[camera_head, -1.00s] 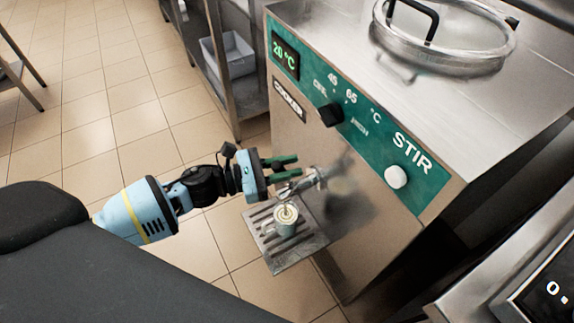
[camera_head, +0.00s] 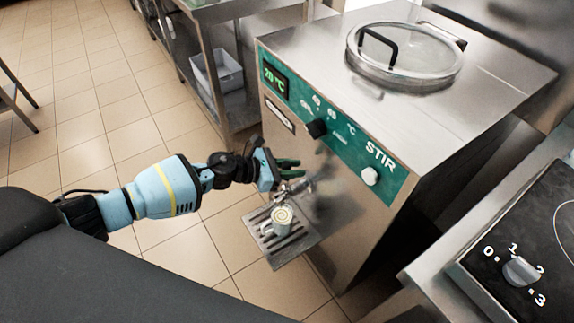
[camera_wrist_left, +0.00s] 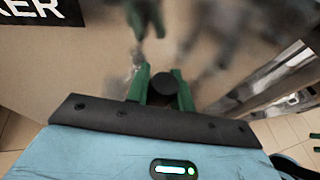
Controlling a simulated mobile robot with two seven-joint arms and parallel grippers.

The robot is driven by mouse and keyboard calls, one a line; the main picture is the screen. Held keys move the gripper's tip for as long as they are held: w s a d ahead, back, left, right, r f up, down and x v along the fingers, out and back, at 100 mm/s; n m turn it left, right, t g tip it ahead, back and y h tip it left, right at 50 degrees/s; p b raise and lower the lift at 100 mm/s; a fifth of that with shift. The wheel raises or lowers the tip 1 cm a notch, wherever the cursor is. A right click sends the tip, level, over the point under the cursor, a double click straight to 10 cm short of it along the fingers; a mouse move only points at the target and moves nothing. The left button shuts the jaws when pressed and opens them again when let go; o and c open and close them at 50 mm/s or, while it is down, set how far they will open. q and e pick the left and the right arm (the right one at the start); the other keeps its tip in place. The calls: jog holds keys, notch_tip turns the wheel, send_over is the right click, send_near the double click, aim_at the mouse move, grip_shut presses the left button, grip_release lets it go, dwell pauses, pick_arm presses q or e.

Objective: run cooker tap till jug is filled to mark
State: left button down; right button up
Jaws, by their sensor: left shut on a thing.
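A small light jug (camera_head: 282,222) stands upright on the slatted drip tray (camera_head: 294,252) below the tap. I cannot make out a stream, the jug's mark or its level. My right gripper is not in view.
A black knob (camera_head: 316,128) and white STIR button (camera_head: 371,176) are on the panel. A glass lid (camera_head: 410,55) covers the cooker's top. A hob with a dial (camera_head: 521,271) is at right. A shelf with a grey bin (camera_head: 215,75) stands behind. Tiled floor at left is open.

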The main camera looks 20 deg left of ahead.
pick_arm(q)
jog(key=shift+d, duration=0.15)
jog(key=c, duration=1.2)
grip_release()
jog(key=shift+w, duration=0.1)
jog(key=v, duration=0.8)
jog(key=shift+w+d, duration=0.1)
